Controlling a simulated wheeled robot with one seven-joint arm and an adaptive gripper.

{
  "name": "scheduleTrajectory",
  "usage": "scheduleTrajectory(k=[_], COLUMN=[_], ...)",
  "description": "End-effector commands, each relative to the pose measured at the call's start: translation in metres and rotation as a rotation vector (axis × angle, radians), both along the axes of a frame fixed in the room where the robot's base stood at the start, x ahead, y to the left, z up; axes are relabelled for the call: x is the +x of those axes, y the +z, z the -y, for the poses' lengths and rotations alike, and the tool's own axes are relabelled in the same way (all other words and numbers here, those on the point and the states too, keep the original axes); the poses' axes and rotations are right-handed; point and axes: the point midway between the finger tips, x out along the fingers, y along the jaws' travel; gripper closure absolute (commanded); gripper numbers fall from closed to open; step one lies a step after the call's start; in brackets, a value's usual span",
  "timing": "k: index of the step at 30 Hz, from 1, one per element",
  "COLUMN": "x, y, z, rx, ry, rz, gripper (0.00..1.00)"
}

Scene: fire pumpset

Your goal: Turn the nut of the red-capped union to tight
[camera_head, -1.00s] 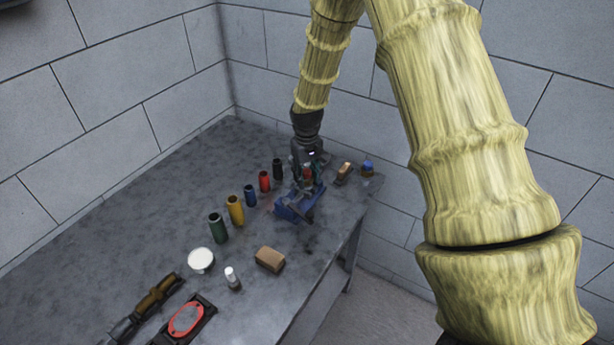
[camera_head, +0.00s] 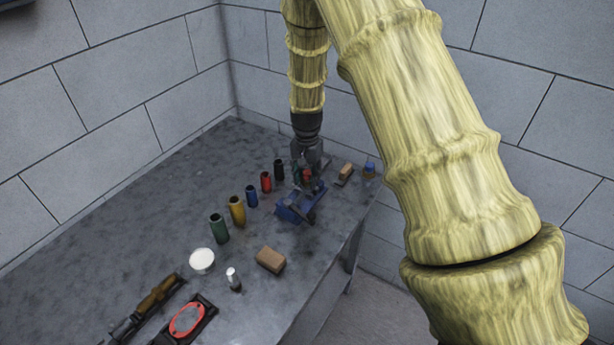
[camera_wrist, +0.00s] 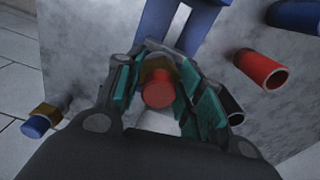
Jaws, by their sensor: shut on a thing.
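The red-capped union stands in a blue vise (camera_head: 292,211) near the bench's far right end. In the wrist view, its red cap (camera_wrist: 158,91) faces the camera, with a brass-coloured nut (camera_wrist: 154,64) just behind it. My gripper (camera_wrist: 159,71) has its teal-padded fingers on either side of the nut and is shut on it. The vise's blue body (camera_wrist: 205,20) shows beyond the fingers. In the head view, my gripper (camera_head: 308,172) points down over the vise and hides most of the union.
Black (camera_head: 279,168), red (camera_head: 266,182), blue (camera_head: 251,196), yellow (camera_head: 236,211) and green (camera_head: 218,229) cylinders stand left of the vise. A wooden-topped item (camera_head: 345,173) and a blue-capped piece (camera_head: 369,169) sit right.

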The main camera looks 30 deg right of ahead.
Motion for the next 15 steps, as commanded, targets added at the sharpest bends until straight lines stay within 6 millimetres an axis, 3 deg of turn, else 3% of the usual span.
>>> scheduleTrajectory(k=[15], x=[0.0029], y=[0.0022], z=[0.0017], rx=[-0.003], ry=[-0.188], rz=[0.007], gripper=[0.87])
